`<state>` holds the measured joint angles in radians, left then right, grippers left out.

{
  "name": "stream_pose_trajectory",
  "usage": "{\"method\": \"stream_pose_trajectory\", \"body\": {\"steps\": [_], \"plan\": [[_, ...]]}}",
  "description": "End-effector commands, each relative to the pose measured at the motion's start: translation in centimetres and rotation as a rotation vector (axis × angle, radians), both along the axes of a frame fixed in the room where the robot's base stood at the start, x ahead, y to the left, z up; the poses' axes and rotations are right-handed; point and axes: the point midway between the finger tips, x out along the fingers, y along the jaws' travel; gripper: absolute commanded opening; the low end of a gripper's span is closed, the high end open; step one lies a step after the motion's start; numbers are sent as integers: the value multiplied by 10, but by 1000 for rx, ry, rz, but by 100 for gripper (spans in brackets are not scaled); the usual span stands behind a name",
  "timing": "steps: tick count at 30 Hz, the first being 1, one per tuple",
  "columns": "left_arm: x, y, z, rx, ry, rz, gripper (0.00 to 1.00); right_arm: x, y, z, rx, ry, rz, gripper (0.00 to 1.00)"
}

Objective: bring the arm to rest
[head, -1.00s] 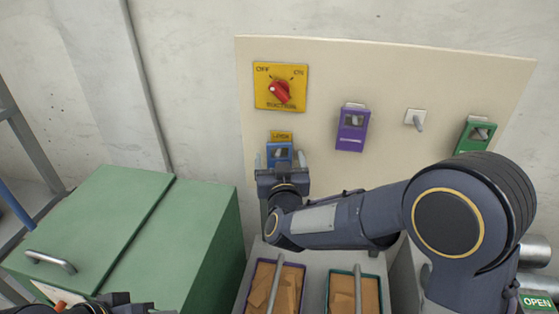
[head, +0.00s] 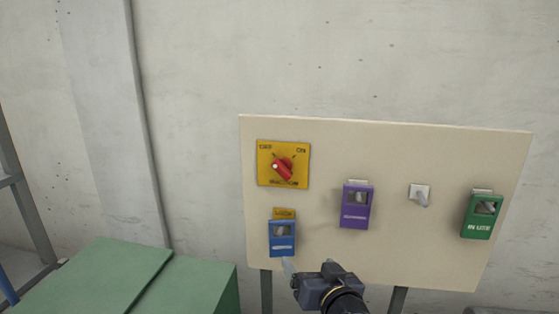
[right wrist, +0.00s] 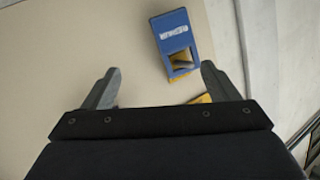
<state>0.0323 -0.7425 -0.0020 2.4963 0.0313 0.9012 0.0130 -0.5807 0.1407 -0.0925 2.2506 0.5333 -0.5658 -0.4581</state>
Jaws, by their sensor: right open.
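My right gripper (head: 309,274) is at the bottom centre of the head view, just below and right of the blue tag holder (head: 282,240) on the board. In the right wrist view its two grey fingers (right wrist: 160,84) are spread wide with nothing between them. The blue holder (right wrist: 174,36) shows there beyond the fingertips, with a yellow piece partly hidden by the right-hand finger. Most of my right arm is below the head view's edge. My left gripper is not in view.
The cream board (head: 390,255) carries a yellow switch plate (head: 298,150) with a red knob (head: 283,168), a purple holder (head: 356,205), a small toggle (head: 422,198) and a green holder (head: 481,214). A green cabinet (head: 95,280) stands lower left. The wall above is clear.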

Motion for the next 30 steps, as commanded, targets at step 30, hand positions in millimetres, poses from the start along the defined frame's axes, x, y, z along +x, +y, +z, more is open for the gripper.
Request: {"method": "stream_pose_trajectory", "body": {"steps": [30], "plan": [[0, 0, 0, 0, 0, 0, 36, -247, -141, -88, 57, 842, 4, 81]]}}
